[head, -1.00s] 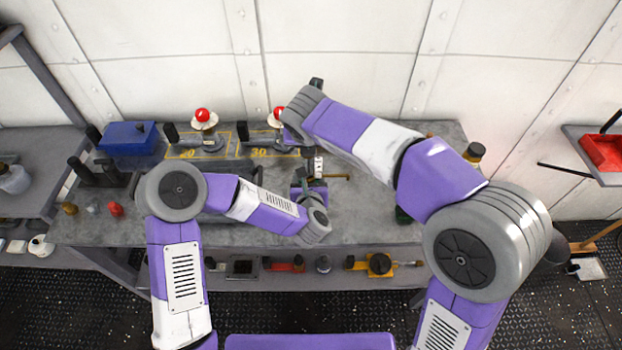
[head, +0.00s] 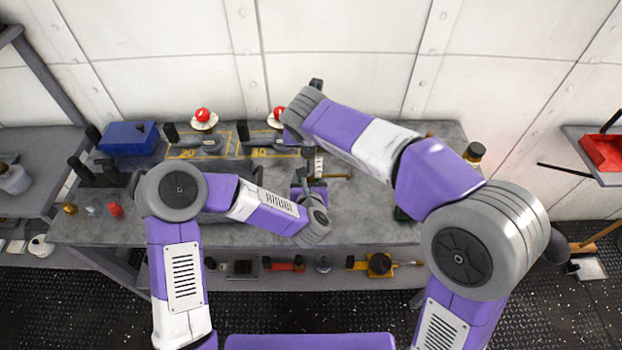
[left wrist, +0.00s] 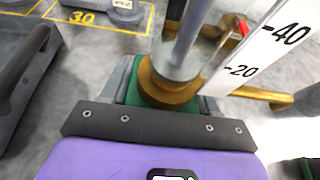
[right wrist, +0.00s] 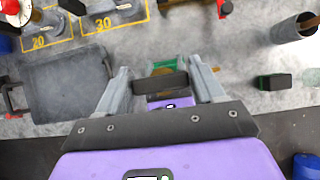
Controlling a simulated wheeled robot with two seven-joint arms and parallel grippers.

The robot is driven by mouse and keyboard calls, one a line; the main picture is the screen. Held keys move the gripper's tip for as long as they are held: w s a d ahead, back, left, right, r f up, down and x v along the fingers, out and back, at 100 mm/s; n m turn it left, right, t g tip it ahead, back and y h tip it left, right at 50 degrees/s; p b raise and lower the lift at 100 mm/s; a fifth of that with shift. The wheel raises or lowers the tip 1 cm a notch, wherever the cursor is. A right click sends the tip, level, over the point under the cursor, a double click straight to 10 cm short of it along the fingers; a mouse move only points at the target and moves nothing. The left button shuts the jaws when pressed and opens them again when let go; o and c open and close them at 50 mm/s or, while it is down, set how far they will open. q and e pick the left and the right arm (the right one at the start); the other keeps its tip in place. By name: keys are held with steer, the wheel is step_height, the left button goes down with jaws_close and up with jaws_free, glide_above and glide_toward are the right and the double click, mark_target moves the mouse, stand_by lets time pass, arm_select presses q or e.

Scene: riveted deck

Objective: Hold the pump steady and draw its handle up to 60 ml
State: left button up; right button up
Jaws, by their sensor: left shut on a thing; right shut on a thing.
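The pump stands on the grey bench. In the left wrist view its brass collar (left wrist: 165,84) and grey rod (left wrist: 188,35) rise beside a white scale (left wrist: 262,52) marked 20 and 40. My left gripper (left wrist: 165,98) is shut on the pump's green body, low down. In the right wrist view the pump's dark handle (right wrist: 160,82) lies between the fingers of my right gripper (right wrist: 162,80), which is shut on it from above. The green body shows beyond the handle. In the head view my arms hide most of the pump; I cannot tell the handle's reading.
Yellow outlined bays marked 20 and 30 (head: 262,153) lie at the back of the bench, with red-topped devices (head: 202,117) behind. A blue box (head: 129,138) stands at the back left. A dark tray lies left of the pump in the right wrist view (right wrist: 75,82).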

steer(key=shift+r, duration=3.1)
steer(key=o, duration=1.1)
steer(key=shift+f, duration=0.1)
steer(key=w+r+v, duration=0.1)
steer(key=w+v, duration=0.1)
steer(key=v, duration=1.4)
steer(key=shift+r, duration=0.4)
